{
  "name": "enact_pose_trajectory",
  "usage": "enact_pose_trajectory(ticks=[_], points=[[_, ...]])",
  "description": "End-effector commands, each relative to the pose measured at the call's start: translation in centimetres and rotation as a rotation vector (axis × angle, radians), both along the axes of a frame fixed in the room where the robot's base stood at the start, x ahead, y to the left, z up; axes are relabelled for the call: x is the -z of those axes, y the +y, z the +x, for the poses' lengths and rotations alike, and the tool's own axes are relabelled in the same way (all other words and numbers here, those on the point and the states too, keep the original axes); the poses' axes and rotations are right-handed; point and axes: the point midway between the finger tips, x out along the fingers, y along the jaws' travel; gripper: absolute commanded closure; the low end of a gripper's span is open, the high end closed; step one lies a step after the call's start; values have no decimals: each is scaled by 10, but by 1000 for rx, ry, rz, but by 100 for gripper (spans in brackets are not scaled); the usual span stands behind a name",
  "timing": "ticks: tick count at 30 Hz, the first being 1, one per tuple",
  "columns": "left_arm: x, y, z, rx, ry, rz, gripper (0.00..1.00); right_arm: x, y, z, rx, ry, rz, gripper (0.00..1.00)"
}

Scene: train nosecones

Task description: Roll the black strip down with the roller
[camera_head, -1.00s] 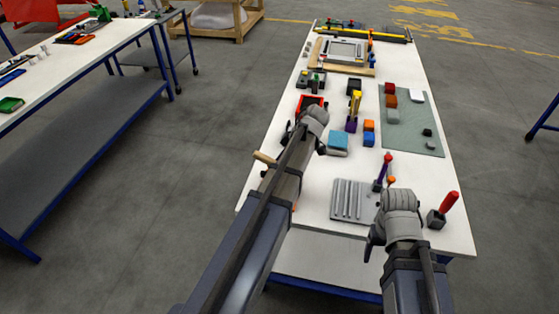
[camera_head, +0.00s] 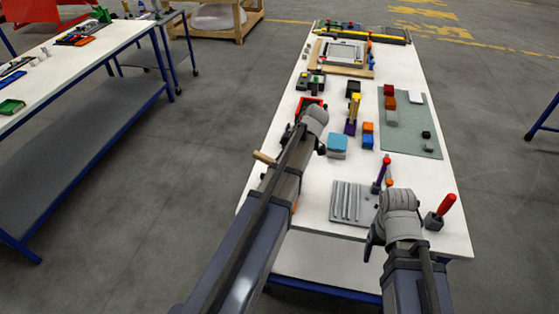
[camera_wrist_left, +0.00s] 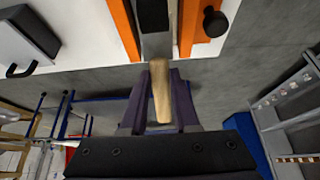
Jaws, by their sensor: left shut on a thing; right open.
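In the left wrist view, my left gripper (camera_wrist_left: 161,105) is shut on a pale wooden handle (camera_wrist_left: 161,88), presumably the roller's. The handle's far end meets a grey part (camera_wrist_left: 157,46) between two orange rails (camera_wrist_left: 123,25). A dark piece (camera_wrist_left: 152,14) lies beyond it; I cannot tell whether this is the black strip or part of the roller. In the head view my left arm hides the gripper and this work area; a wooden handle (camera_head: 264,158) pokes out left of the arm. My right gripper (camera_head: 374,238) is open and empty above the table's near edge.
A black knob (camera_wrist_left: 215,22) sits beside the rails.

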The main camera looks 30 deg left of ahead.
Motion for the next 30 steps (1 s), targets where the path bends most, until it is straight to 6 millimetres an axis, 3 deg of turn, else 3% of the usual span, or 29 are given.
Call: enact_pose_trajectory(ticks=[15, 30], points=[[-44, 0, 0, 0, 0, 0, 100, -44, 0, 0, -2, 0, 0, 28], [-45, 0, 0, 0, 0, 0, 100, -45, 0, 0, -2, 0, 0, 28]])
